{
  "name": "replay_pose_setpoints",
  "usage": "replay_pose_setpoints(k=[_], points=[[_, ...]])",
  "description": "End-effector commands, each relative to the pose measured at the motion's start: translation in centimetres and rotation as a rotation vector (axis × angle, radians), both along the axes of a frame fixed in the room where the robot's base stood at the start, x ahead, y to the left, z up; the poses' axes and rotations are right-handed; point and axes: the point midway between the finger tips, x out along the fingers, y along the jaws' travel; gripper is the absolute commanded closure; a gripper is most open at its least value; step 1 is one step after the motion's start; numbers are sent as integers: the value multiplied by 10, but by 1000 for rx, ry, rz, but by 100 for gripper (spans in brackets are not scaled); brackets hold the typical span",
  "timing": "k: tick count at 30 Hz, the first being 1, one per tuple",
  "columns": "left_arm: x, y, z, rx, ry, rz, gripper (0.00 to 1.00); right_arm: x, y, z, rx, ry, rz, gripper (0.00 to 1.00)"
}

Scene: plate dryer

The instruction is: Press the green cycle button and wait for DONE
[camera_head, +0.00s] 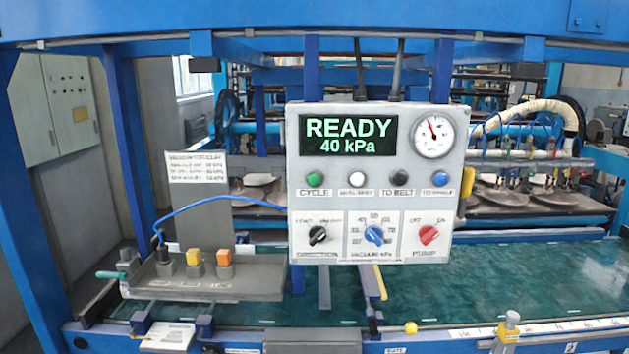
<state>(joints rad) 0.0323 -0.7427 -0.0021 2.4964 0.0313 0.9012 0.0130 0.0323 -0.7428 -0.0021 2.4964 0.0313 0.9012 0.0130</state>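The green cycle button (315,178) sits at the left of a button row on a grey control panel (300,255), above a label reading CYCLE. The panel's display (348,135) reads READY and 40 kPa in green letters. Neither of my grippers shows in the head view. Nothing covers the button or the display.
White, black and blue buttons (440,179) share the row. Below are a black direction knob (318,235), a blue vacuum knob (374,234) and a red pump knob (428,235). A round gauge (433,134) is at upper right.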

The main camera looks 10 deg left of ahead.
Motion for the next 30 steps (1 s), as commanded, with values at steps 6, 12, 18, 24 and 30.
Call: replay_pose_setpoints(k=[6,12,18,24,30], points=[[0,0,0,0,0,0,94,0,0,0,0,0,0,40],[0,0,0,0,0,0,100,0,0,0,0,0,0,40],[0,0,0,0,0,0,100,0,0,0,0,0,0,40],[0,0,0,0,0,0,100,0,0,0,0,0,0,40],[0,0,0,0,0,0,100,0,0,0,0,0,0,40]])
